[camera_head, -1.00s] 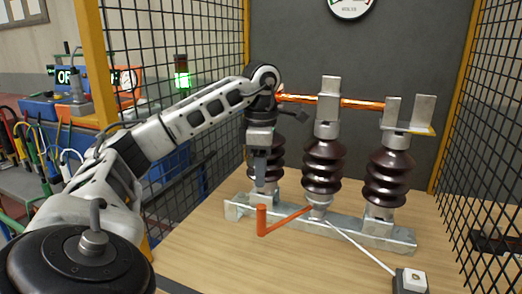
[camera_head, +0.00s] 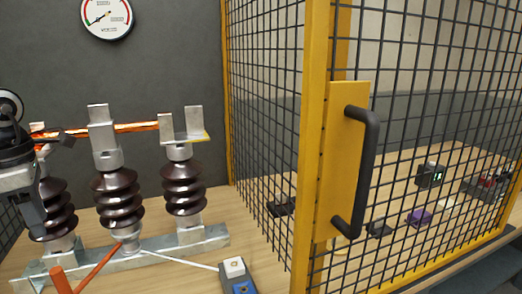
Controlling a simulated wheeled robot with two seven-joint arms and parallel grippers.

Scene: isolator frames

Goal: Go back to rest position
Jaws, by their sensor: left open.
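My left gripper (camera_head: 30,212) is at the left edge of the head view, fingers pointing down, with part of its arm cut off by the frame. It is open, and I see nothing held in it. It is in front of the leftmost brown insulator (camera_head: 57,208) and partly covers it; I cannot tell whether they touch. The isolator's middle insulator (camera_head: 115,195) and right insulator (camera_head: 183,188) stand upright on a grey metal base (camera_head: 188,243). A copper bar (camera_head: 136,127) reaches from the left post towards the right clamp (camera_head: 184,126). My right gripper is not in view.
An orange lever (camera_head: 97,268) shows at the lower left. A small box with a white button (camera_head: 235,268) stands right of the base. A mesh cage with a yellow post (camera_head: 308,150) and black door handle (camera_head: 362,170) fills the right. A gauge (camera_head: 107,15) hangs on the wall.

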